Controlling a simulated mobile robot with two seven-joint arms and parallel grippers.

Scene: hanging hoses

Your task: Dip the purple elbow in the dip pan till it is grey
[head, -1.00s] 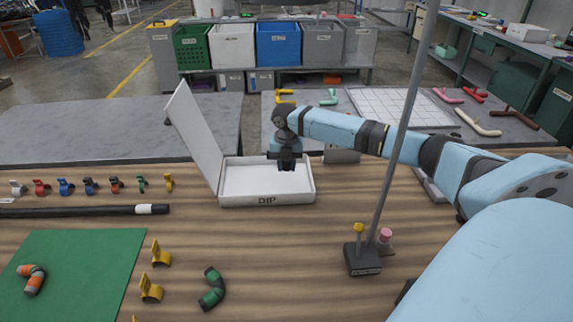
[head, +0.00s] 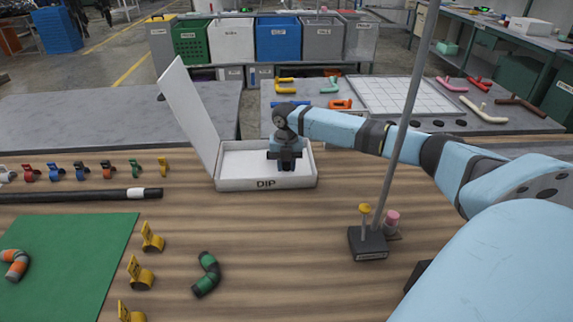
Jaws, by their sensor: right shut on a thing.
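The dip pan (head: 233,184) is a white tray marked DIP on the wooden table, with its white lid (head: 190,115) standing open at its left. My right gripper (head: 286,167) points down inside the pan, low over its floor. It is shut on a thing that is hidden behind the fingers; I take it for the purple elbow. No purple shows anywhere in view, so its colour cannot be told. My left gripper is not in view.
A thin grey pole rises from a dark base (head: 368,243) right of the pan, in front of my right arm. A green elbow (head: 206,275), yellow clips (head: 141,273) and a green mat (head: 75,255) with an orange-grey elbow (head: 15,264) lie front left. A black tube (head: 80,196) lies left.

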